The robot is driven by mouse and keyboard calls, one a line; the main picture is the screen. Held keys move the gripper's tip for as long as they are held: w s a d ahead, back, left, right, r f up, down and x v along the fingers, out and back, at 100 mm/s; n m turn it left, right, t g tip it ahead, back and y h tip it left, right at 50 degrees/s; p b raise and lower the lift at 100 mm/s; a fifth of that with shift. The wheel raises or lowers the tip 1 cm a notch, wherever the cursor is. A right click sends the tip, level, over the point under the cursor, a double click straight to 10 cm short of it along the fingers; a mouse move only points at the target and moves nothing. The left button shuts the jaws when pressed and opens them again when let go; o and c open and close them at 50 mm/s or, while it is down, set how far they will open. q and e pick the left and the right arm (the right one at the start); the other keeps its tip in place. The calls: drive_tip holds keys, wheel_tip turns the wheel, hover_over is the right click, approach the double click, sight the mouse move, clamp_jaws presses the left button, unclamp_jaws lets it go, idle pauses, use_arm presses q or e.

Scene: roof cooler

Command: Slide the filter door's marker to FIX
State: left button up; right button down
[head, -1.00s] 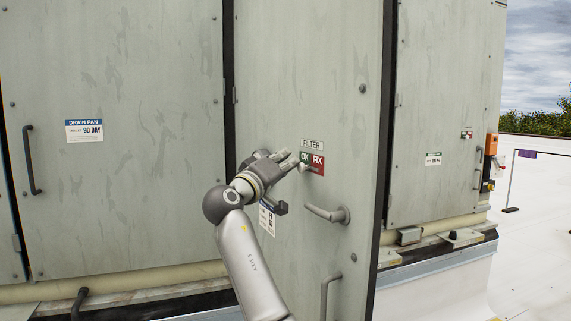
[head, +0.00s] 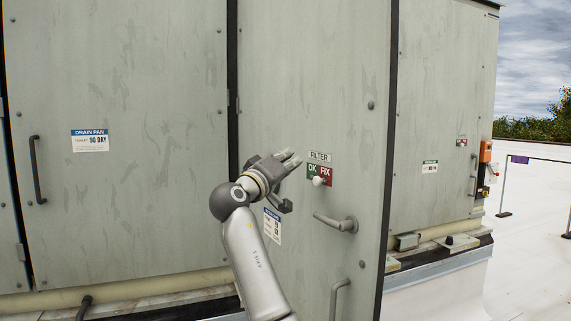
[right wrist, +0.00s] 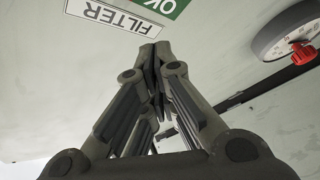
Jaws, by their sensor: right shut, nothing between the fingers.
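The filter door (head: 300,80) is a tall grey panel with a FILTER label (head: 320,156). Below the label is a sign with a green OK half (head: 312,168) and a red FIX half (head: 327,174). A small pale round marker (head: 318,181) sits low on the sign, around the border between the halves. My right gripper (head: 296,160) is shut and empty, just left of the sign and apart from the marker. The right wrist view shows the shut fingers (right wrist: 156,55) below the upside-down FILTER label (right wrist: 112,17) and part of OK (right wrist: 168,4); the marker is not visible there. My left gripper is not in view.
A lever handle (head: 338,223) is below the sign, with a pull handle (head: 336,298) lower down. A paper label (head: 272,227) is beside my right wrist. The door right of the sign is clear.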

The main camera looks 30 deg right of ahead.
use_arm(q)
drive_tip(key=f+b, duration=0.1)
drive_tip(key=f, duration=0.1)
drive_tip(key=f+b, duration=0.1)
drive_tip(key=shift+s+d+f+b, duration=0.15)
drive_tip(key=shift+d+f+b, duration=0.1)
drive_tip(key=shift+b, duration=0.1)
use_arm(e)
drive_tip(key=v, duration=0.9)
drive_tip(key=shift+s+f, duration=0.2)
drive_tip(key=shift+s, duration=0.15)
